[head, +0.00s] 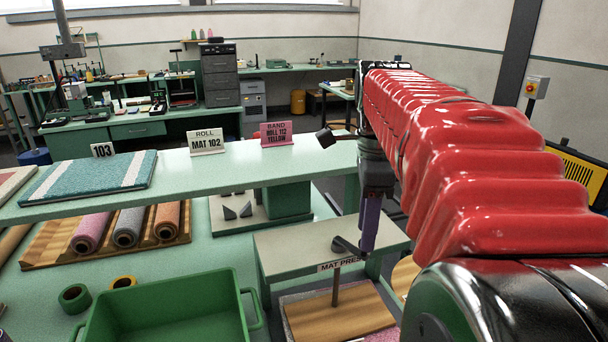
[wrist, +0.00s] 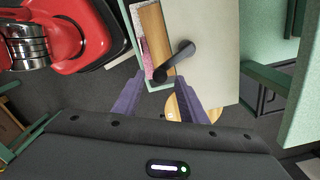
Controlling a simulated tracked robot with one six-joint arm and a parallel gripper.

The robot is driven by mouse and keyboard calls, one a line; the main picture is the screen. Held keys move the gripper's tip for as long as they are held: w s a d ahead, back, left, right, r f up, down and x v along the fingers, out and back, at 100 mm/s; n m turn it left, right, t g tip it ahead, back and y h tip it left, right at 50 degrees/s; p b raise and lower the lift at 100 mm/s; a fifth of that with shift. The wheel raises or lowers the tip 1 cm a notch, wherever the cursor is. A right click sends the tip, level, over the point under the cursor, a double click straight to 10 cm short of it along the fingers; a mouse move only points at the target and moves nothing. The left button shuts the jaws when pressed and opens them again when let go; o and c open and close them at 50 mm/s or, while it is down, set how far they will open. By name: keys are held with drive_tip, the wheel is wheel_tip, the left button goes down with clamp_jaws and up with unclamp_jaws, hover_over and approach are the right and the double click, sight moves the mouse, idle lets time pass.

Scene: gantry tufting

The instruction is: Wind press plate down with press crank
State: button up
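The mat press (head: 275,243) has a pale top with a "MAT PRESS" label on its front edge. The dark press crank (head: 345,246) lies on that top; the wrist view shows its arm (wrist: 178,58) slanting down-left to a rounded knob end. The wooden press plate (head: 335,318) is below, on a vertical rod, with a pinkish mat (head: 291,304) showing under its edge. My gripper (head: 368,248) points down over the crank. In the wrist view, the purple fingers of my gripper (wrist: 162,80) are apart, with the knob end between their tips. I cannot tell whether they touch it.
A shelf (head: 215,182) with signs and a teal mat (head: 90,178) stands behind and left of the press. A green crate (head: 165,312) and rolls on a wooden rack (head: 60,256) are at left. A green cabinet (wrist: 275,85) is right of the press in the wrist view.

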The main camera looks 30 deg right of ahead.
wheel_tip(320, 180, up, 12)
idle(0.6)
drive_tip(key=shift+f, duration=0.15)
idle(0.3)
drive_tip(key=s+a+f+n+t, duration=0.2)
drive_tip(key=a+f+n, duration=0.8)
drive_tip(key=f+n, duration=0.1)
drive_tip(key=s+a+f+n+t, duration=0.2)
drive_tip(key=a+f+n+t, duration=0.1)
drive_tip(key=a+f+n, duration=0.8)
drive_tip(key=f+n, duration=0.1)
drive_tip(key=n, duration=0.2)
drive_tip(key=shift+s+a+f+t, duration=0.25)
drive_tip(key=shift+s+f+t, duration=0.05)
drive_tip(key=shift+s, duration=0.1)
